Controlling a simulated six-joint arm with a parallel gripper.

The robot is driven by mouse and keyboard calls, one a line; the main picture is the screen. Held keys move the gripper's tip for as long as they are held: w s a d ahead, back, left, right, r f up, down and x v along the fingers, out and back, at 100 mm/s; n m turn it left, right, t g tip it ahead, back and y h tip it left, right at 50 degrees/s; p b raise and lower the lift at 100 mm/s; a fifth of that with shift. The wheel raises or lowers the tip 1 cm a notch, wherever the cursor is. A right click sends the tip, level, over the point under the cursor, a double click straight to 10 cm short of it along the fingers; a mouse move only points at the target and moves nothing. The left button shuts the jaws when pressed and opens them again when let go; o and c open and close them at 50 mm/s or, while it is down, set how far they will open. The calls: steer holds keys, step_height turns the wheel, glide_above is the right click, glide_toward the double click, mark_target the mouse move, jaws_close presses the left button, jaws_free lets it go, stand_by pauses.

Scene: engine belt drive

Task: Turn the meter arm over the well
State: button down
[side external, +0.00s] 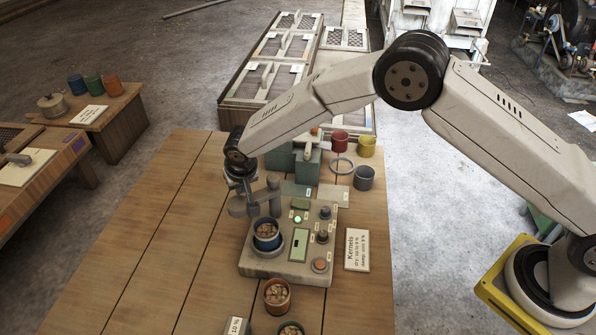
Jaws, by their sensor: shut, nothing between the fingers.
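The meter (285,270) is a pale box on the wooden table with a lit green light, a green display and several knobs. A blue cup (267,243) of kernels stands at its left, at the round well, and hides the well's inside. My gripper (254,210) is shut and empty, just above and behind the blue cup. Grey rounded parts overlap there. I cannot clearly separate the meter arm from my gripper, or tell whether they touch.
Red and green cups (277,297) (290,328) of kernels stand at the table's front. A "Kernels" card (357,250) lies right of the meter. Red, yellow and grey cups (340,143) (366,147) (364,178) and a ring (342,165) are behind. The table's left side is clear.

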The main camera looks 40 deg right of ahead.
mark_target(236, 204)
steer(key=s+n, duration=0.1)
steer(key=n+y, duration=0.1)
steer(key=shift+s+a+n, duration=0.3)
steer(key=shift+s, duration=0.1)
steer(key=shift+s+n+y, duration=0.4)
steer(key=shift+s+n, duration=0.4)
steer(key=shift+n, duration=0.4)
steer(key=shift+s+d, duration=0.2)
steer(key=shift+s, duration=1.2)
steer(key=shift+w+a, duration=0.1)
steer(key=shift+w+a, duration=1.15)
steer(key=shift+w, duration=0.3)
steer(key=d+v, duration=0.1)
steer(key=v, duration=0.9)
steer(key=shift+w, duration=0.3)
steer(key=shift+d, duration=0.1)
